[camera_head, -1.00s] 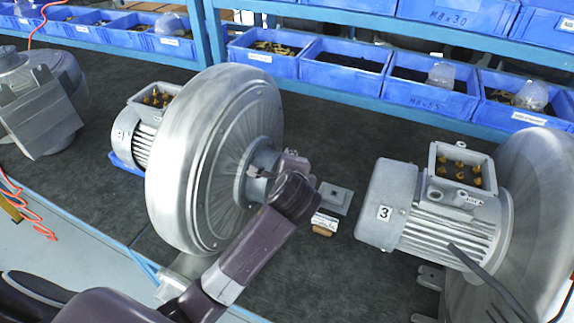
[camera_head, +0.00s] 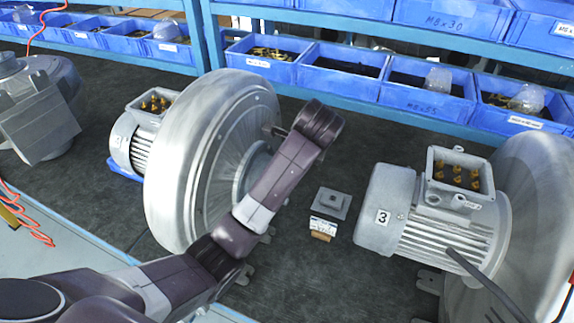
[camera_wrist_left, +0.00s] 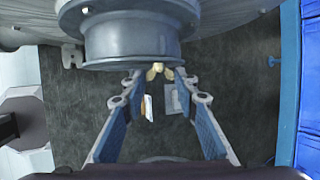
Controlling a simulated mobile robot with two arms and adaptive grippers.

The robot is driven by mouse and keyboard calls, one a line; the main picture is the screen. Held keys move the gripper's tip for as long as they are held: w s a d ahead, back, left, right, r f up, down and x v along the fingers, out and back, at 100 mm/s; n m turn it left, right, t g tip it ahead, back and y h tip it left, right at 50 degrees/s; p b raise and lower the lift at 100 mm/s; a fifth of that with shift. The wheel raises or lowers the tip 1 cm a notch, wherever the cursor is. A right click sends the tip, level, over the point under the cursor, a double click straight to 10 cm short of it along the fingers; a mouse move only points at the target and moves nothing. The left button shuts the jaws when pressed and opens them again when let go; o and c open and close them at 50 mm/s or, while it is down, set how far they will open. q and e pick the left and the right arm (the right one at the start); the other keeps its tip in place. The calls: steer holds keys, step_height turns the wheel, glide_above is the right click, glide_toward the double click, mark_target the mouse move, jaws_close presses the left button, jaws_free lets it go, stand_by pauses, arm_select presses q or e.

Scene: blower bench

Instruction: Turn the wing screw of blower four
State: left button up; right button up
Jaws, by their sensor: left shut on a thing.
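The middle blower (camera_head: 175,165) stands on the bench with its big round grey housing towards me; its small label is hard to read. In the left wrist view its round outlet (camera_wrist_left: 130,38) is at the top, with a small pale yellow wing screw (camera_wrist_left: 157,70) at the outlet's lower rim. My left gripper (camera_wrist_left: 160,78) has its two blue-padded fingers on either side of the wing screw and is shut on it. In the head view my left arm crosses in front of the outlet and hides the screw and most of the gripper. My right gripper is not in view.
A blower marked 3 (camera_head: 395,215) stands at the right; another machine (camera_head: 40,115) is at the far left. A small grey block (camera_head: 331,203) lies between the blowers. Blue bins (camera_head: 340,75) line the shelf behind. Dark bench top is free around the block.

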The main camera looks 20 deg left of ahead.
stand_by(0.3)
arm_select(q)
steer(key=o, duration=1.1)
steer(key=shift+o, duration=0.2)
